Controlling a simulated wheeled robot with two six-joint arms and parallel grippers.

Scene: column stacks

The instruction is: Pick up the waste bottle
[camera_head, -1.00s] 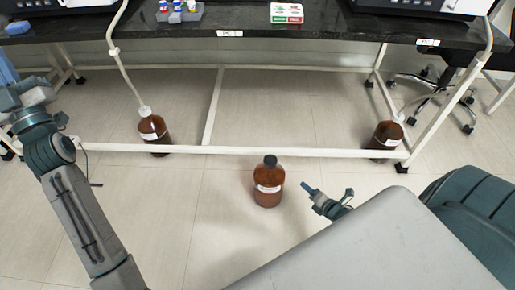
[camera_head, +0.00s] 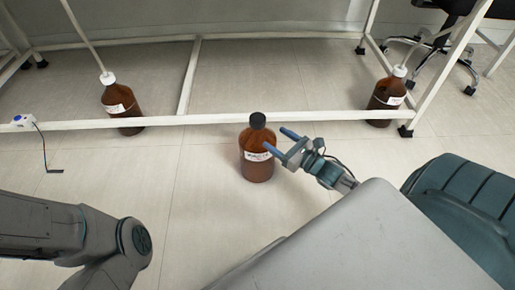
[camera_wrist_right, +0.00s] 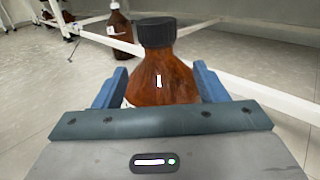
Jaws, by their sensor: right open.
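A brown waste bottle (camera_head: 257,165) with a black cap and a white label stands upright on the floor in the middle of the head view. My right gripper (camera_head: 276,139) is at its right side near the shoulder, with one blue finger overlapping the bottle in the picture. In the right wrist view, the bottle (camera_wrist_right: 160,82) shows between the two open fingers (camera_wrist_right: 160,70). I cannot tell whether they touch it. Part of my left arm shows at the lower left; its gripper is out of view.
Two brown bottles with white caps and tubes stand by the bench frame, one at left (camera_head: 123,108) and one at right (camera_head: 386,100). A white frame bar (camera_head: 210,119) runs behind the waste bottle. An office chair (camera_head: 440,60) stands at upper right. The floor in front is clear.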

